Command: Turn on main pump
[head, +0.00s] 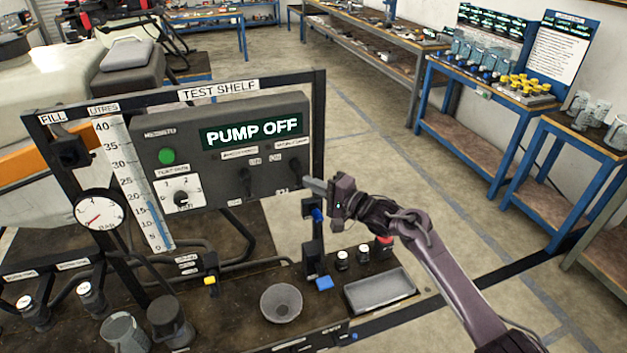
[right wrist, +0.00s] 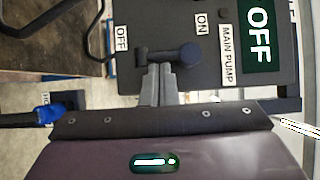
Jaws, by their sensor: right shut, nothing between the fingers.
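The grey control panel (head: 222,150) on the test shelf carries a display (head: 252,131) reading "PUMP OFF". The main pump switch (head: 296,170) is a dark lever at the panel's right side. In the right wrist view the lever (right wrist: 172,53) lies between the "OFF" label (right wrist: 121,38) and the "ON" label (right wrist: 201,25). My right gripper (head: 308,183) is shut and empty, its fingertips (right wrist: 160,70) right at the lever; I cannot tell if they touch it. My left gripper is not in view.
A pressure gauge (head: 100,211) and a green button (head: 167,156) are to the left. A bowl (head: 281,303), a grey tray (head: 380,290) and a blue-handled valve (head: 317,214) are below the panel. Open floor lies behind the shelf.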

